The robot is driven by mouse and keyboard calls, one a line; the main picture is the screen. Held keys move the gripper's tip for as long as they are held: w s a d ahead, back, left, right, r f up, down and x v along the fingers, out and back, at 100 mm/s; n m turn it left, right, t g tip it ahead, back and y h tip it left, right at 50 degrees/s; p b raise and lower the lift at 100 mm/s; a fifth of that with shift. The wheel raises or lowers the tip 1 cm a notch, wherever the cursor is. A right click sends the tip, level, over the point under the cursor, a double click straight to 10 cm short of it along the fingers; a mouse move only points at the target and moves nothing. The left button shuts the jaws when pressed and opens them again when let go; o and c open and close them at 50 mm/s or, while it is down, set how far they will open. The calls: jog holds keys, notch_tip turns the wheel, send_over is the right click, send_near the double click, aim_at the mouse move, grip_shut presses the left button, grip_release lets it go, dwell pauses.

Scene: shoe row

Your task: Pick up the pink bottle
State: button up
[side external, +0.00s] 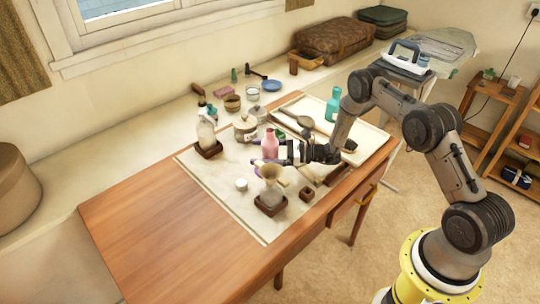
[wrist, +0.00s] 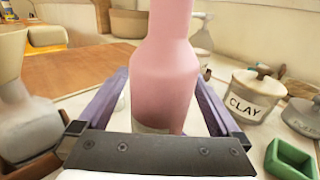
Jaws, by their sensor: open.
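The pink bottle (side external: 270,144) stands upright on the pale mat (side external: 224,191) on the wooden table. In the wrist view the bottle (wrist: 165,75) fills the middle, between the two purple fingers of my gripper (wrist: 160,110). Its top is cut off by the frame and its foot is partly hidden behind the gripper's dark front bar. In the side view my gripper (side external: 268,161) reaches in from the right at the bottle's lower part. The fingers are open, one on each side of the bottle, with a gap visible at least on the left.
A funnel-topped bottle (side external: 271,186) stands close in front. A clay jar (wrist: 252,95) and a green tray (wrist: 291,158) are to the right in the wrist view. The table's left part (side external: 140,225) is clear.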

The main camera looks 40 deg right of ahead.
aim_at(272, 135)
grip_shut()
dwell(0.3)
jog(key=shift+r, duration=0.15)
jog(key=shift+r, duration=0.5)
jog(key=s+r, duration=0.1)
jog(key=r, duration=0.1)
jog(key=s+r, duration=0.2)
jog(key=r, duration=0.1)
jog(key=s+r, duration=0.1)
jog(key=r, duration=0.1)
jog(key=shift+s+d+r, duration=0.1)
jog(key=shift+s+r, duration=0.15)
jog(key=shift+s, duration=0.05)
jog(key=s+r, duration=0.4)
jog(key=s, duration=0.5)
jog(key=w+a+r, duration=0.4)
jog(key=w+a, duration=0.1)
jog(key=a, duration=0.3)
